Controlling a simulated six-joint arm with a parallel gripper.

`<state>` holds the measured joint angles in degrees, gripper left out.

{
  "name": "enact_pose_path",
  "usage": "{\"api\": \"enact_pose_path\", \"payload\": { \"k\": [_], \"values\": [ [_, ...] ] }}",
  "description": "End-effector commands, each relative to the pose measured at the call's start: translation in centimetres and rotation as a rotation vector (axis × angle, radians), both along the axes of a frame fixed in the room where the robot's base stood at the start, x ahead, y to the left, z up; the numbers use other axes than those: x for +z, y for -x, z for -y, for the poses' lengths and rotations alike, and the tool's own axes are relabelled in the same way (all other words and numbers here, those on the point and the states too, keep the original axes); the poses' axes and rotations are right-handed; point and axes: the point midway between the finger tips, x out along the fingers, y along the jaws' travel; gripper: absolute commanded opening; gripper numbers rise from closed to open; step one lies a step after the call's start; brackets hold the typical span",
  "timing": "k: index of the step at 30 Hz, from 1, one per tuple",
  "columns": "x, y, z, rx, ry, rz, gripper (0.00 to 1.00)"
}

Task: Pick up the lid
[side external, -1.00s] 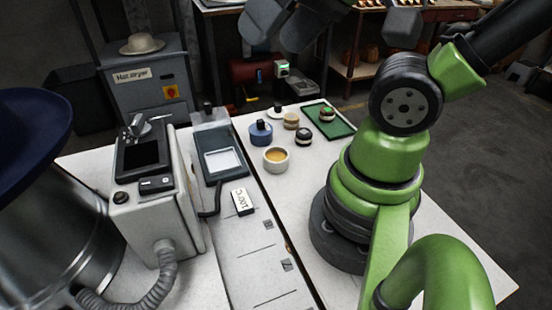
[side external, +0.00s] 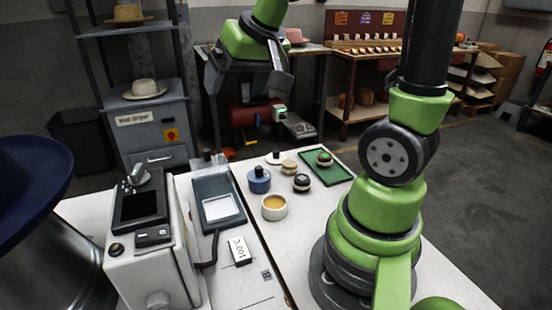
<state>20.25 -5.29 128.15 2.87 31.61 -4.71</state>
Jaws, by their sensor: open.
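A small white lid with a dark knob (side external: 276,158) appears to lie flat on the white table, at the back of a group of small round containers. An open white pot with amber contents (side external: 274,207) stands in front of that group. My gripper (side external: 248,88) hangs in the air at the upper middle of the side view, up and left of the lid in the picture. Its dark fingers are spread apart with nothing visible between them. The gripper does not touch the lid.
A blue jar (side external: 259,181), a dark-topped jar (side external: 302,183) and a beige container (side external: 289,167) stand close to the lid. A green tray (side external: 334,173) holds a green-topped container (side external: 324,159). A grey heated-plate device (side external: 218,207) and a white machine (side external: 150,250) stand left.

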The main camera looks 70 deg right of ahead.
Motion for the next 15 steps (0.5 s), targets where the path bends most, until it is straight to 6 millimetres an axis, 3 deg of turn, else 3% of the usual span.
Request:
{"api": "enact_pose_path", "payload": {
  "k": [1,4,9,15],
  "values": [
    [-1.6,-1.0,2.3,-0.04,0.009,-0.031,0.91],
    [-4.5,-2.4,6.5,-0.099,0.035,-0.069,0.91],
    [-10.7,-2.5,13.3,-0.188,0.064,-0.136,0.91],
    [-16.4,-1.0,18.1,-0.25,0.078,-0.188,0.91]
  ]
}}
